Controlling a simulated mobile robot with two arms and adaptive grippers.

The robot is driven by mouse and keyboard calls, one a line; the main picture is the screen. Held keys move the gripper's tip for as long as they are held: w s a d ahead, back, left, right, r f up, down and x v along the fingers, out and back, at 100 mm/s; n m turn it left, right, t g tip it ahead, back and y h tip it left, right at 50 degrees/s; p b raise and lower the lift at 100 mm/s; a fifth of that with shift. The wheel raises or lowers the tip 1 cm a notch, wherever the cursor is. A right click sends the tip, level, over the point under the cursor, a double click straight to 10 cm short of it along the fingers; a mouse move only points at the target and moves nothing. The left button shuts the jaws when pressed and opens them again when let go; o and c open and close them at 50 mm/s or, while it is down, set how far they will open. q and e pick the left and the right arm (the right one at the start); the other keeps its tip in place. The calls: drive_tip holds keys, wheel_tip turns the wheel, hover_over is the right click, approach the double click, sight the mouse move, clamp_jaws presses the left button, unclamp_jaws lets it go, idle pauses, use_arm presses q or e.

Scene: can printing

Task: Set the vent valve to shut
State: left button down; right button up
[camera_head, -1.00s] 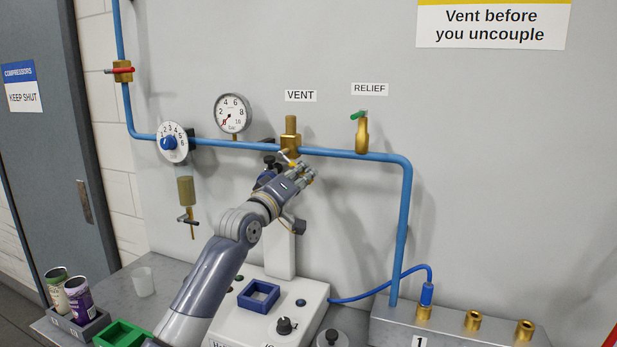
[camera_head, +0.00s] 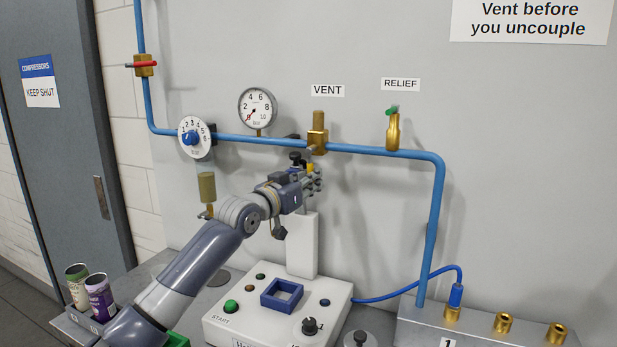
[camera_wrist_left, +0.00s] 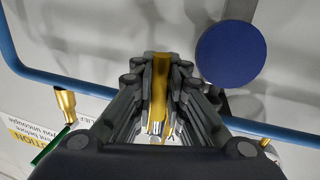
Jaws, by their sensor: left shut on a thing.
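The vent valve (camera_head: 317,139) is a brass body on the blue pipe, under the VENT label. Its yellow handle (camera_head: 310,168) hangs below the body, partly hidden by my gripper. My left gripper (camera_head: 313,182) is just below the valve, with its fingers closed on the handle. In the left wrist view the yellow handle (camera_wrist_left: 160,85) lies between the dark fingers, and the fingers and wrist hide much of the valve. My right gripper is not in view.
The blue pipe (camera_head: 250,139) runs along the wall, with a pressure gauge (camera_head: 257,107) to the left and the relief valve (camera_head: 393,132) to the right. A white machine (camera_head: 285,312) with an upright column (camera_head: 302,245) stands below my gripper.

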use_arm(q)
drive_tip(key=shift+w+a+r+m, duration=0.1)
drive_tip(key=shift+a+r+m, duration=0.05)
drive_tip(key=shift+a+m, duration=0.3)
drive_tip(key=shift+d, duration=0.1)
drive_tip(key=c, duration=1.6)
unclamp_jaws()
drive_tip(key=v, duration=1.2)
